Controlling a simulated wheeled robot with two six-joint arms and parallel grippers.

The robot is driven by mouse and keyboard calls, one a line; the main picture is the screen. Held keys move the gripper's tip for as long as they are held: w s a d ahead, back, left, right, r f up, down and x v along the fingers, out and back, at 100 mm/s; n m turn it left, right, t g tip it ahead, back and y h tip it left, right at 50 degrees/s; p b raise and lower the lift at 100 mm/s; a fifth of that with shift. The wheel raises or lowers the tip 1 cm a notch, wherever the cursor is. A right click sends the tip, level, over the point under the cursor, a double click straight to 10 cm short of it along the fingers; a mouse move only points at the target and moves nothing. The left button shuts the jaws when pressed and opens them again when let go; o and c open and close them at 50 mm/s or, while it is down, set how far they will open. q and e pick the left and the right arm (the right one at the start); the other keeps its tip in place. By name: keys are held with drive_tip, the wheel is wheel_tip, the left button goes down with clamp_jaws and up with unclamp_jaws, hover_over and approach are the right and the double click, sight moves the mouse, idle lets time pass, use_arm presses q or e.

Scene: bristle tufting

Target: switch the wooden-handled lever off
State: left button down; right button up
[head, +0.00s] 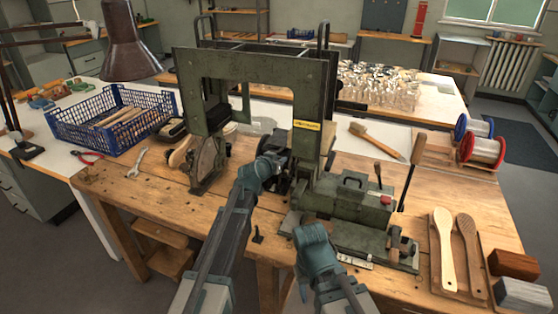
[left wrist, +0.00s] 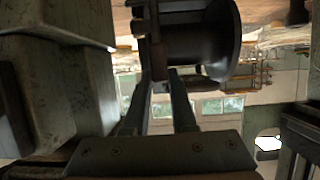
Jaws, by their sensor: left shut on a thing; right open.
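The lever (head: 409,170) stands up at the right end of the green machine (head: 350,198), with a brown wooden-looking grip (head: 418,147) on a dark rod. No gripper touches it. My left gripper (head: 275,162) is at the middle of the machine, left of the lever. It is shut on a dark spool-shaped part (left wrist: 205,40), which the left wrist view shows up close at the fingertips (left wrist: 164,75). My right gripper (head: 308,232) is open at the machine's front edge, low and left of the lever. Its fingertips are hard to make out.
A tall green frame (head: 245,62) rises behind my left gripper. A shorter dark lever (head: 378,172) stands left of the wooden-gripped one. Brush bodies (head: 443,250) lie at right on the bench (head: 150,195). A blue crate (head: 95,140) and a wrench (head: 137,163) are at left.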

idle(0.7)
use_arm(q)
drive_tip(key=s+t+b, duration=0.1)
drive_tip(key=b, duration=0.3)
drive_tip(key=s+a+f+t+h+b, duration=0.1)
drive_tip(key=s+t+b, duration=0.1)
drive_tip(key=b, duration=0.2)
drive_tip(key=s+t+b, duration=0.2)
drive_tip(key=b, duration=0.2)
drive_tip(key=shift+s+a+f+h, duration=0.2)
drive_tip(key=shift+a+f+h, duration=0.1)
drive_tip(key=shift+h, duration=0.1)
drive_tip(key=c, duration=0.7)
unclamp_jaws()
drive_tip(key=shift+a, duration=0.1)
